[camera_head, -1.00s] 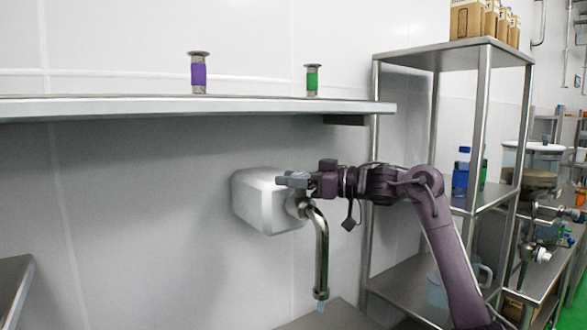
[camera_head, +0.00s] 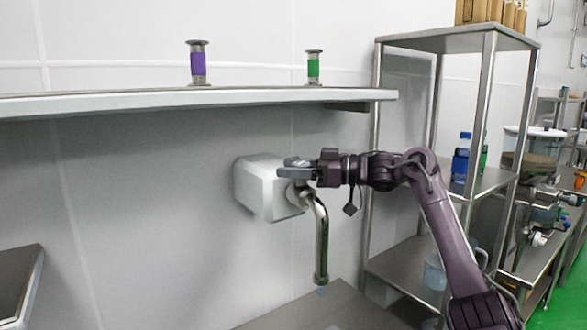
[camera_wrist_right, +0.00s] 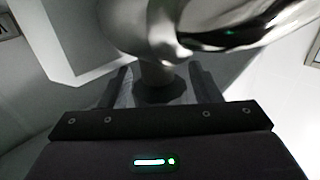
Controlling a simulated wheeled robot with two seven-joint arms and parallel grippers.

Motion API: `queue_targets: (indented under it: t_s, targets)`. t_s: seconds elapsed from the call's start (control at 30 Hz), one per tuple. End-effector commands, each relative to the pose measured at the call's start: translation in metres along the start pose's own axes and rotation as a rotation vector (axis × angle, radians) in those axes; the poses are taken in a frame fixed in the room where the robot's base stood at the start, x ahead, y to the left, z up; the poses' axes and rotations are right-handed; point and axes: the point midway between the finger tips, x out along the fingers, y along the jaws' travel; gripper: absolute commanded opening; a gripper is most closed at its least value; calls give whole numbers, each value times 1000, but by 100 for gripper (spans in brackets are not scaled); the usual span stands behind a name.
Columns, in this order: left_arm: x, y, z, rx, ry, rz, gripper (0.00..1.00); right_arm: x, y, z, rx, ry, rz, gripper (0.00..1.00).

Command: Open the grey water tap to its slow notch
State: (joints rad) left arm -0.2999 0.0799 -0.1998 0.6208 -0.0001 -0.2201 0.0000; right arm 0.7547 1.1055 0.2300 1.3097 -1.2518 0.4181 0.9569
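The water tap is a white-grey wall box (camera_head: 262,190) with a shiny curved metal spout (camera_head: 322,240) pointing down. My right gripper (camera_head: 297,168) is at the top of the spout, in front of the box. In the right wrist view its two fingers (camera_wrist_right: 161,84) stand apart on both sides of a short grey stem (camera_wrist_right: 157,73) under the shiny pipe (camera_wrist_right: 225,25). Contact with the stem is unclear. The tap's notch cannot be read. My left gripper is out of view.
A wall shelf (camera_head: 130,103) above holds a purple-banded piece (camera_head: 198,66) and a green-banded piece (camera_head: 313,68). A metal surface (camera_head: 330,312) lies below the spout. A metal rack (camera_head: 485,110) with a blue bottle (camera_head: 461,158) stands to the right, behind my arm.

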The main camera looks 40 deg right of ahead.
Motion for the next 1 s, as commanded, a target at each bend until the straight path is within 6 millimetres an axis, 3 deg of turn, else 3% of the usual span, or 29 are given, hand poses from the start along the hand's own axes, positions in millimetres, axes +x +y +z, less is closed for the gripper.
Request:
queue_targets:
  t_s: [0.37,0.73,1.0]
  targets:
    - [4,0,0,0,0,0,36,-4,0,2,0,-1,1,62]
    - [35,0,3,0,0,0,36,-62,1,4,0,-1,4,62]
    - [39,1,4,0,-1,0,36,-79,0,1,1,0,1,62]
